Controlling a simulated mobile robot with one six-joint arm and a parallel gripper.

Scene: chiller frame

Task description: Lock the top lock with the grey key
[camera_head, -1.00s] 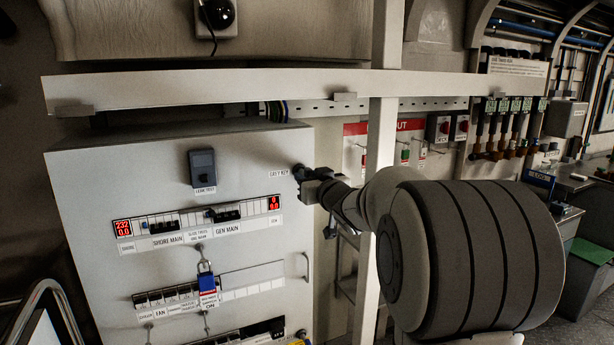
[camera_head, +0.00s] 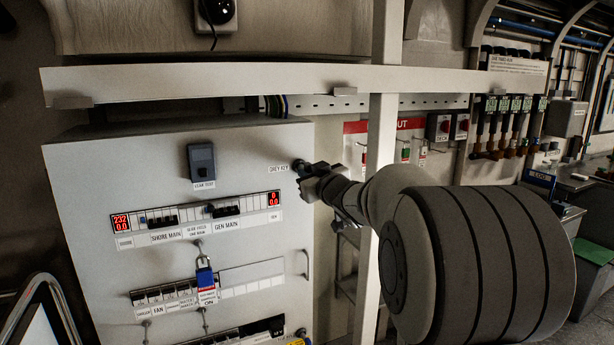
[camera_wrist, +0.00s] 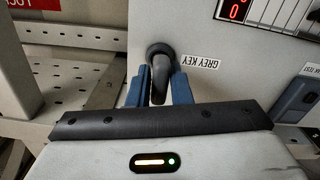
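A dark grey key or knob (camera_wrist: 158,62) sits on the white cabinet face, beside a label reading GREY KEY. It stands upright in the wrist view, and its stem runs down between my two fingers. My gripper (camera_wrist: 160,90) has blue fingers, one on each side of the stem and close against it, so it looks shut on the key. In the head view my gripper (camera_head: 312,183) reaches the cabinet's upper right edge at the GREY KEY label, where the key (camera_head: 299,165) shows small and dark. The lock's keyhole is hidden.
The white cabinet (camera_head: 110,180) carries a leak test box (camera_head: 202,163), breaker rows and red displays. A blue padlock (camera_head: 206,279) hangs at its middle. A pale upright post (camera_head: 381,150) stands behind my arm, and a crossbar (camera_head: 250,80) runs above the cabinet.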

